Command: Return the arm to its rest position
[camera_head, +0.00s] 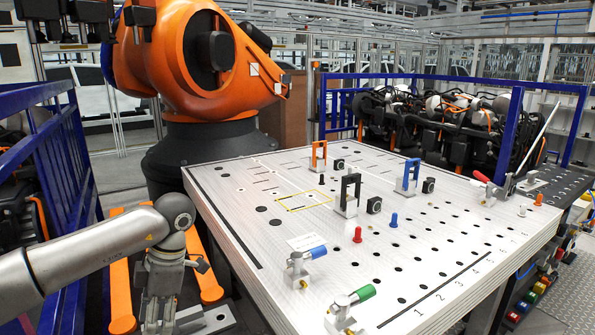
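My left arm (90,258) comes in from the left edge, roughly level, and bends down at its wrist joint. My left gripper (160,318) hangs fingers-down at the bottom left, in front of the near left side of the white table (232,226). It is apart from the table top. Its fingertips are near the bottom edge of the picture, and their gap is too unclear to tell open from shut. I see nothing held in it. My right arm and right gripper are not in view.
A large orange robot (205,60) stands behind. A blue fence (70,180) runs along the left, close to my arm.

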